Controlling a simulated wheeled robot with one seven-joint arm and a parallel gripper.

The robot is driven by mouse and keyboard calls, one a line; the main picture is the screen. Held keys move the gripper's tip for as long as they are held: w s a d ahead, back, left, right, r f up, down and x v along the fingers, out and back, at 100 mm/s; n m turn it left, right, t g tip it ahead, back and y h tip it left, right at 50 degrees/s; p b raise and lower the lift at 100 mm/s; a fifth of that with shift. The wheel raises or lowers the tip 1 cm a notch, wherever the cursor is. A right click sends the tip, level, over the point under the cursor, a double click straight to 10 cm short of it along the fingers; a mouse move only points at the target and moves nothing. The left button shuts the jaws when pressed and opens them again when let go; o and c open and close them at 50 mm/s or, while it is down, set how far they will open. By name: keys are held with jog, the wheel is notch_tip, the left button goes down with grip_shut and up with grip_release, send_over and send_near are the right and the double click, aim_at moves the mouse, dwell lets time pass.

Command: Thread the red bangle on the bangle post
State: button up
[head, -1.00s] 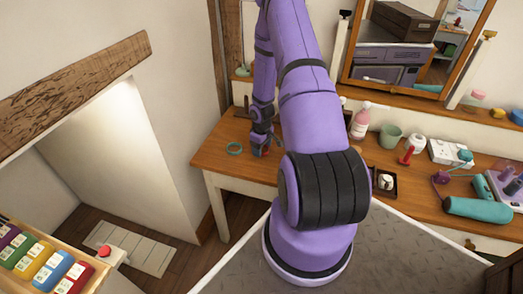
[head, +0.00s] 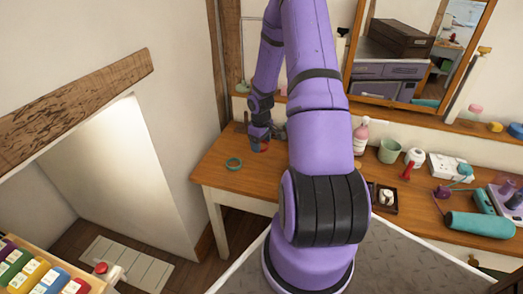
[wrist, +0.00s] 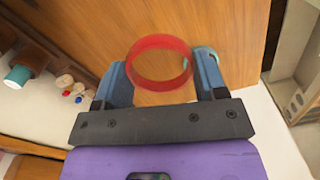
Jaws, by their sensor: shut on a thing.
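The red bangle (wrist: 160,62) is held between the two blue fingers of my gripper (wrist: 161,76) in the wrist view, its ring seen open toward the camera. In the head view my gripper (head: 262,146) is over the left part of the wooden table, with a little red of the bangle (head: 264,147) showing. A thin brown upright (head: 245,120) behind my gripper may be the bangle post; it is small and partly hidden, so I cannot tell surely.
A teal ring (head: 234,163) lies on the table (head: 222,178) left of my gripper; part of it shows behind the right finger in the wrist view. A pink bottle (head: 361,137), green cup (head: 390,150) and dark tray (head: 383,208) stand to the right.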

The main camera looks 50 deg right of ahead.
jog(key=w+d+r+n, duration=0.2)
jog(key=w+d, duration=0.6)
jog(key=w, duration=0.4)
notch_tip(320, 180, up, 4)
jog(key=n, duration=0.1)
send_over(246, 121)
jog(key=shift+a, duration=0.1)
jog(key=shift+f, duration=0.1)
jog(key=shift+f, duration=4.4)
jog(key=shift+f, duration=1.35)
jog(key=shift+s+a+f, duration=0.1)
jog(key=shift+f, duration=0.2)
